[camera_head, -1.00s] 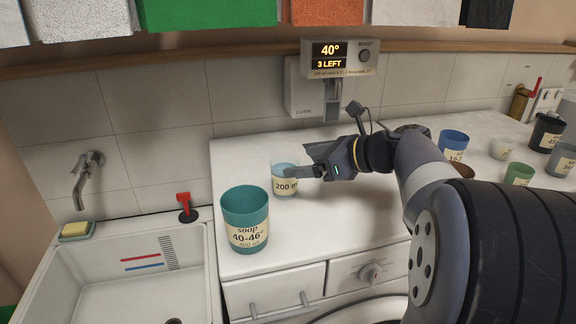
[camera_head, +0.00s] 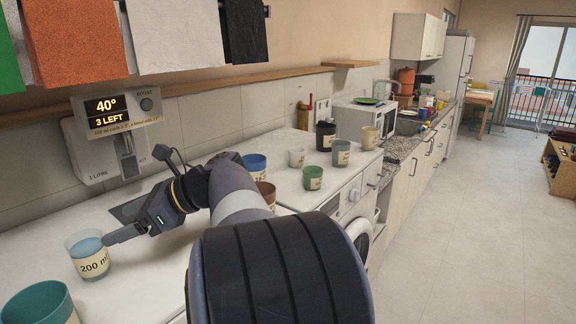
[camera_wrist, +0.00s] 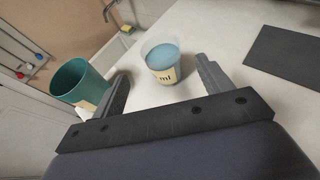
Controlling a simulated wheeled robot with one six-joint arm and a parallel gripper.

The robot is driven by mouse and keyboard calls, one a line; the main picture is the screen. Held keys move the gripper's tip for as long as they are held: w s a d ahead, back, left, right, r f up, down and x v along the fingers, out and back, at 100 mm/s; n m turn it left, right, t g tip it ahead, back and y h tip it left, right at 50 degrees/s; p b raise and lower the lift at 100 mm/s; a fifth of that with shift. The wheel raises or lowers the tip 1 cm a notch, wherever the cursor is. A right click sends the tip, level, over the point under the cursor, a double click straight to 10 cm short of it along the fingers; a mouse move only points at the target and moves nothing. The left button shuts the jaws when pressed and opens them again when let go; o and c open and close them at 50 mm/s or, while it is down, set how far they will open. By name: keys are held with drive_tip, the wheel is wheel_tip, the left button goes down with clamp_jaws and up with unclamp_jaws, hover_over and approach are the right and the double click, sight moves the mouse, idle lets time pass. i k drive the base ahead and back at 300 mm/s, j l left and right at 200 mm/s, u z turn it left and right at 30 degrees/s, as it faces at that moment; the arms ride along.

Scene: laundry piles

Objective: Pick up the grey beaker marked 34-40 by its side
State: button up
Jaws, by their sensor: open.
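Two greyish beakers stand at the far end of the white worktop in the head view. The darker grey beaker (camera_head: 341,152) has a label too small to read; a paler one (camera_head: 297,157) stands left of it. I cannot confirm which is marked 34-40. My gripper (camera_head: 122,232) is far from both, at the near left of the worktop. In the wrist view its fingers (camera_wrist: 162,68) are spread apart and empty. A clear 200 ml beaker of blue liquid (camera_wrist: 163,60) stands just beyond and between the fingertips; it also shows in the head view (camera_head: 89,258).
A teal beaker (camera_head: 40,304) stands at the near left. Blue (camera_head: 255,165), brown (camera_head: 267,192), green (camera_head: 312,178), black (camera_head: 325,136) and cream (camera_head: 370,138) beakers crowd around the grey ones. A dark flat slab (camera_wrist: 290,58) lies on the worktop. Open floor (camera_head: 470,240) lies right.

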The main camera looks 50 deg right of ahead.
sight(341, 149)
drive_tip(key=j+z, duration=0.15)
drive_tip(key=z, duration=0.3)
drive_tip(key=k+j+z, duration=0.1)
drive_tip(key=z, duration=0.4)
drive_tip(key=i+l+z, duration=0.15)
drive_tip(key=z, duration=0.95)
